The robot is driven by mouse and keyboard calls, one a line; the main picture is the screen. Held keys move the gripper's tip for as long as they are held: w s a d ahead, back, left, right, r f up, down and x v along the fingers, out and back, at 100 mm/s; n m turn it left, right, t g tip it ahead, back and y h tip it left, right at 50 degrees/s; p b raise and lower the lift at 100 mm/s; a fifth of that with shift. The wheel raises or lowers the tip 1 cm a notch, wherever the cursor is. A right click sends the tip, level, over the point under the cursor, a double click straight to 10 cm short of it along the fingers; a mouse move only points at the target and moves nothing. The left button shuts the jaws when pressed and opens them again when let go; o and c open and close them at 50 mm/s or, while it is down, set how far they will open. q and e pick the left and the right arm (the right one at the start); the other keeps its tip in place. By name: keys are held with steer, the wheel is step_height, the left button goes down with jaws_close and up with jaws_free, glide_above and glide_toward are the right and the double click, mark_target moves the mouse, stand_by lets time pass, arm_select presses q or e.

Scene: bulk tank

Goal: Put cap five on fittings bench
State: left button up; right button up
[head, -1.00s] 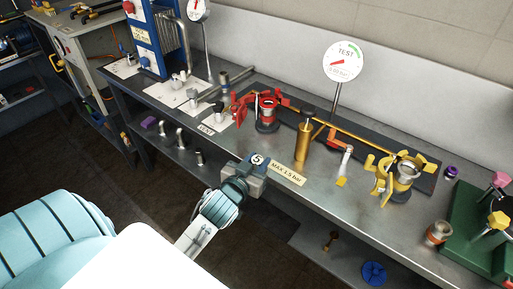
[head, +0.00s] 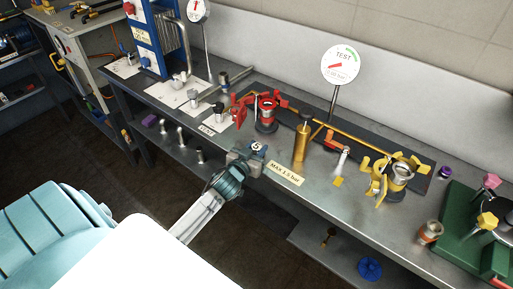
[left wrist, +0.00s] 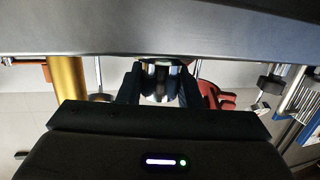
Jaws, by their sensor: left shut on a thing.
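In the left wrist view the dark fingers of my left gripper (left wrist: 161,88) close on both sides of a shiny metal part of the cap (left wrist: 161,74). The bench edge (left wrist: 150,35) fills the top of that view. My right gripper is out of view.
A red clamp fitting (head: 266,113), a brass cylinder (head: 302,143) and a yellow clamp fitting (head: 398,178) stand behind on the bench. A gauge (head: 340,64) rises at the back. Bare bench lies right of the label. Several pins stand on the lower shelf (head: 215,168).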

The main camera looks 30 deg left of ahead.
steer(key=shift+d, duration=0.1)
arm_select(q)
steer(key=shift+f, duration=0.2)
steer(key=o, duration=1.1)
steer(key=shift+r, duration=0.1)
steer(key=shift+c, duration=0.2)
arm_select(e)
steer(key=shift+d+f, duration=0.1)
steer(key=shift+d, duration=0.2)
arm_select(q)
steer(key=shift+r, duration=0.2)
steer(key=b+v, duration=0.3)
steer(key=v, duration=0.9)
steer(key=shift+f+b, duration=0.2)
steer(key=shift+b, duration=0.1)
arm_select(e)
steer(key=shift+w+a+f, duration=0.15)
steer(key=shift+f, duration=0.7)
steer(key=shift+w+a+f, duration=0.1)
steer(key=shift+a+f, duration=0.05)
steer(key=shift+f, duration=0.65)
